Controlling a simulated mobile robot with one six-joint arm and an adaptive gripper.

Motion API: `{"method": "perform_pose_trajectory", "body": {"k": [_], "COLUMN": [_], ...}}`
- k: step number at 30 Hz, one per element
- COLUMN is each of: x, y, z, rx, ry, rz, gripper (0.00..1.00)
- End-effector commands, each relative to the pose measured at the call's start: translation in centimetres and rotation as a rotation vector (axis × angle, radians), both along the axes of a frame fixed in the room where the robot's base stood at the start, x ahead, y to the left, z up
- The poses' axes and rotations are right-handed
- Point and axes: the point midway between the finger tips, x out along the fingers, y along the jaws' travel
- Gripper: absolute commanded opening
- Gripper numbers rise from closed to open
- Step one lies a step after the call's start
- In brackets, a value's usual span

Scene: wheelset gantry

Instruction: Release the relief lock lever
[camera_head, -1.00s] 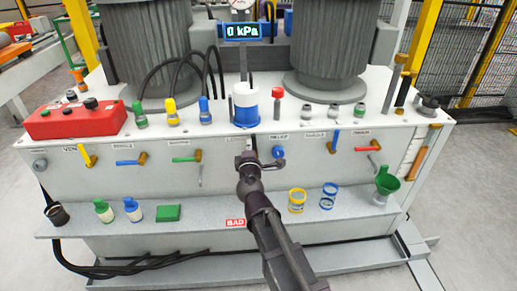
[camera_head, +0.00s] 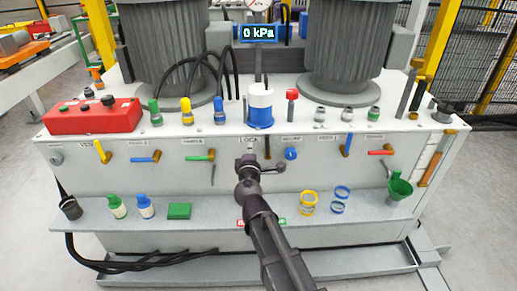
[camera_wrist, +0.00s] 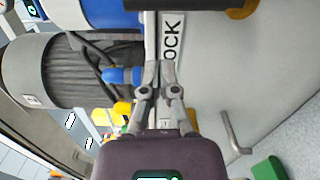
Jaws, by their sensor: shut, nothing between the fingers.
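The white LOCK label (camera_head: 250,139) is on the front panel of the grey cabinet. Beside it, to its right, stands what looks like a dark upright lever (camera_head: 267,145). In the wrist view the LOCK label (camera_wrist: 172,35) is turned on its side, and a dark bar (camera_wrist: 190,4) with a brass pivot (camera_wrist: 241,9) is cut off by the top edge. My gripper (camera_head: 250,157) is just below the label in the head view. Its fingers (camera_wrist: 158,72) are shut and empty, beside the label and apart from the dark bar. Contact with the panel cannot be told.
A blue knob (camera_head: 291,153) is to the right. A green-handled lever (camera_head: 200,157) and a hanging grey lever (camera_wrist: 236,132) are to the left. A blue-and-white canister (camera_head: 260,105) stands above. The shelf below holds bottles, a green block (camera_head: 179,211) and rings. The gauge display (camera_head: 259,33) reads 0 kPa.

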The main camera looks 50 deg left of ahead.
Motion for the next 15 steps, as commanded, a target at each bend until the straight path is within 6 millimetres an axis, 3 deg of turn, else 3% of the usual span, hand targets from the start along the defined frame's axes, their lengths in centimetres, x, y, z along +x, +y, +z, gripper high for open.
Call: {"method": "perform_pose_trajectory", "body": {"k": [6,15], "x": [-2.9,-5.5], "y": [-3.4,-6.7], "z": [0.0,0.0], "rx": [0.000,0.000], "ry": [0.000,0.000], "rz": [0.002,-0.003], "gripper": [0.00,0.00]}}
